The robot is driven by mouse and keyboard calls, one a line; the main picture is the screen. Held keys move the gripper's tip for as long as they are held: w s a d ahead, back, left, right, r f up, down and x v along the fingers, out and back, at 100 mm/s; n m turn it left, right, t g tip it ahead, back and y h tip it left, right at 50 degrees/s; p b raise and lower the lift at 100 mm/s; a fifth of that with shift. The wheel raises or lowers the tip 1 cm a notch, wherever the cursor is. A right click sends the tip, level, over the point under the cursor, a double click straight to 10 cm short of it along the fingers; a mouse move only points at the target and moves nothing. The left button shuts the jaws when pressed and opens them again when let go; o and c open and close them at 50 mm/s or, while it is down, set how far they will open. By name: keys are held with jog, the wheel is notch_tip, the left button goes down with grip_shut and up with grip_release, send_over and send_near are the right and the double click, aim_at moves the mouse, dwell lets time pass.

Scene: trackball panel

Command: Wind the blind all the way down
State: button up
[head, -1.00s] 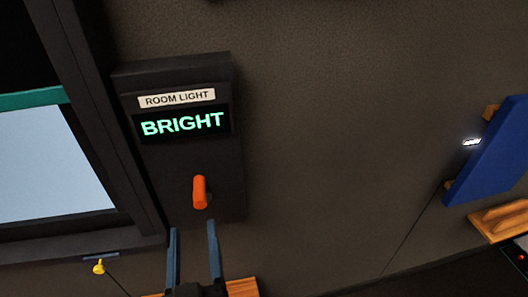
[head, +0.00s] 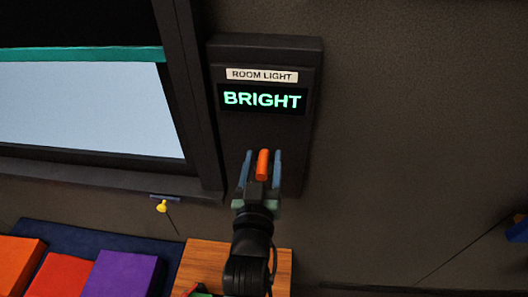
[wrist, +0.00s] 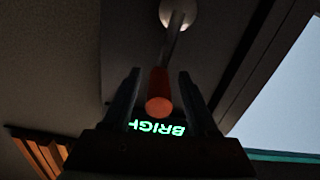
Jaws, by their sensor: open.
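The blind (head: 60,22) is a dark sheet across the upper part of the window, with a teal bottom bar (head: 80,54). Pale bright pane (head: 85,105) shows below the bar. Right of the window, a dark panel (head: 229,160) carries an orange handle (head: 263,165). In the wrist view the orange handle (wrist: 159,95) sits at the end of a thin arm leading to a pale round hub (wrist: 180,15). My gripper (head: 262,158) is open, with one finger on each side of the handle. I cannot tell whether either finger touches it.
The panel's label reads ROOM LIGHT and its display (head: 262,99) reads BRIGHT. A yellow knob (head: 162,206) is under the window frame. Orange, red and purple blocks (head: 120,275) and a wooden surface (head: 195,265) lie below. The wall right of the panel is mostly clear.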

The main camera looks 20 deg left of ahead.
jog(key=shift+w+a, duration=0.1)
jog(key=shift+w, duration=0.55)
grip_shut()
dwell(1.0)
